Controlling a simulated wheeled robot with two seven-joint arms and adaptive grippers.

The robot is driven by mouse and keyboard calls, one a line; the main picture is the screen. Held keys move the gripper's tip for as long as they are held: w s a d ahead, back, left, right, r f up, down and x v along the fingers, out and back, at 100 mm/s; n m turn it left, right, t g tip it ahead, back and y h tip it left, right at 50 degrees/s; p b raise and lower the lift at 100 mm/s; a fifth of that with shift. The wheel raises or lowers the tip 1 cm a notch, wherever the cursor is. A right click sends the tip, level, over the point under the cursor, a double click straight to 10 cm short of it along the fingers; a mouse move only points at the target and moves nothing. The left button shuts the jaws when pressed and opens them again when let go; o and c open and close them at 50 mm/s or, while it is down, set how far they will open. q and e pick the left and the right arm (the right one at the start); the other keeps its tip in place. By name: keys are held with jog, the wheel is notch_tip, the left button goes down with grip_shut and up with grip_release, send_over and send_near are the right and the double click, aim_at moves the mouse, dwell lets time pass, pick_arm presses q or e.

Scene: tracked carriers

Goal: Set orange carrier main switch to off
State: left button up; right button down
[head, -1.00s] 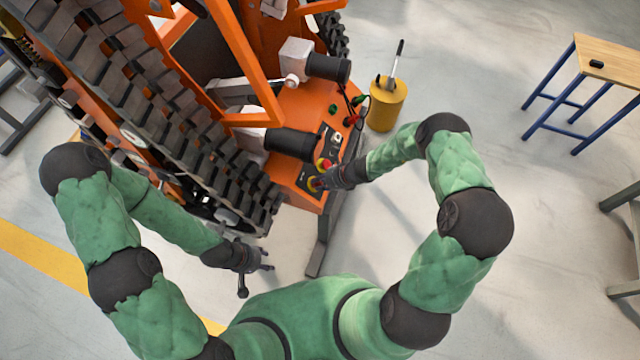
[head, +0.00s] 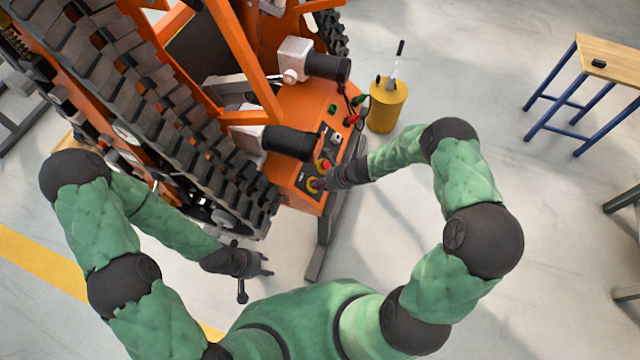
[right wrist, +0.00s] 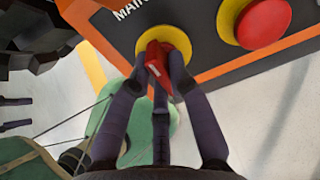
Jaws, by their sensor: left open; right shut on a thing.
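The orange carrier (head: 297,101) with black tracks stands at the upper left in the head view. Its control panel (head: 312,196) faces me at the carrier's near end. In the right wrist view the main switch is a red handle (right wrist: 155,62) on a yellow round plate (right wrist: 176,42), below lettering that is partly cut off. My right gripper (right wrist: 156,75) is shut on the red handle; it also shows at the panel in the head view (head: 325,184). My left gripper (head: 266,265) is open and empty, below the carrier's near end, away from the panel.
A red button on a yellow ring (right wrist: 262,22) sits beside the switch. Black motor housings (head: 290,142) stick out above the panel. A yellow canister (head: 388,107) stands on the floor right of the carrier. A wooden-topped table (head: 612,62) stands at the far right. Floor between is clear.

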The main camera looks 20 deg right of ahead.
jog(key=c, duration=1.1)
grip_release()
jog(key=shift+c, duration=0.2)
jog(key=v, duration=1.2)
jog(key=s+a+f+n+g+h+p, duration=0.1)
jog(key=s+a+f+n, duration=0.3)
jog(key=s+n, duration=0.5)
jog(key=s+a+f+n+g+h+p, duration=0.1)
jog(key=s+a+f+n+g, duration=0.2)
jog(key=s+a+n, duration=0.4)
jog(key=s+f+n, duration=0.1)
jog(key=s+n, duration=0.1)
jog(key=n, duration=0.4)
jog(key=shift+s+h+p, duration=0.3)
